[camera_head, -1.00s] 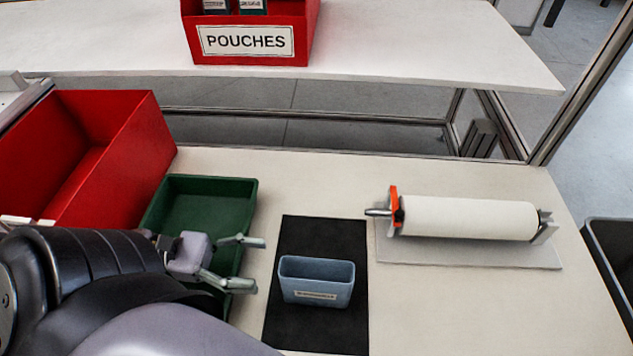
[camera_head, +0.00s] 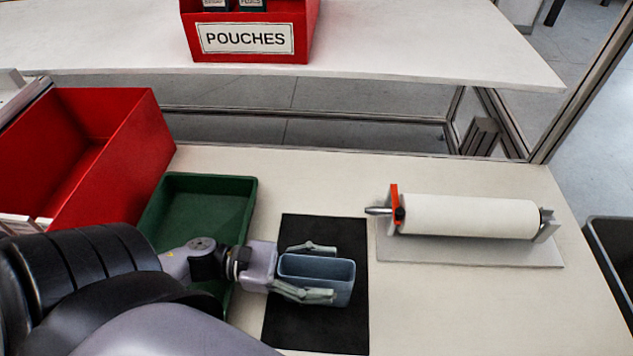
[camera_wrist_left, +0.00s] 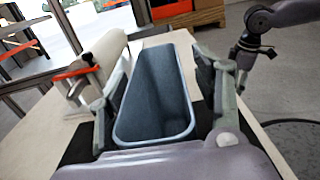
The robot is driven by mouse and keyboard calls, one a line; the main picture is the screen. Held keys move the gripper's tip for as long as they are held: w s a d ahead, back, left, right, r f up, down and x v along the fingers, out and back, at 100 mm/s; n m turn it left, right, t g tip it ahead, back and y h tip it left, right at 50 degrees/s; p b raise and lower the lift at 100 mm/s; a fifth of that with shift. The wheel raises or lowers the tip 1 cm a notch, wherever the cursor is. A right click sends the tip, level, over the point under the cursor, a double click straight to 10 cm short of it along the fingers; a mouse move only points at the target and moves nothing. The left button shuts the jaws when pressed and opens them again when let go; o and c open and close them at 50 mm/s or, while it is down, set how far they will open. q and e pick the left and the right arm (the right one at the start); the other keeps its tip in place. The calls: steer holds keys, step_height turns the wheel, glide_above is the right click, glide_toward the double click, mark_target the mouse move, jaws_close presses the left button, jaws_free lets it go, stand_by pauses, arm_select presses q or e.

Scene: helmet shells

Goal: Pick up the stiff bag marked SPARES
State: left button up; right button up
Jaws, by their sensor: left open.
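The blue-grey, stiff, open-topped bag (camera_head: 318,268) stands upright on a black mat (camera_head: 300,330). A small white label showed on its front earlier; it is now covered by a finger. My left gripper (camera_head: 322,273) is open, with one finger along the bag's far side and one along its near side. In the left wrist view the bag (camera_wrist_left: 155,95) looks empty and sits between the two fingers (camera_wrist_left: 160,105). I cannot tell whether they touch it. My right arm's end (camera_wrist_left: 243,65) shows at the right of the left wrist view; its jaws are unclear.
A green tray (camera_head: 240,182) and a red bin (camera_head: 135,140) are at the left. A white roll (camera_head: 470,216) on a stand is to the right. A red bin marked POUCHES (camera_head: 250,52) is on the back shelf. The tabletop at front right is clear.

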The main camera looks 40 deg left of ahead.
arm_select(q)
steer(key=shift+c, duration=0.5)
steer(key=shift+c, duration=1.3)
steer(key=c, duration=0.9)
steer(key=shift+r, duration=0.1)
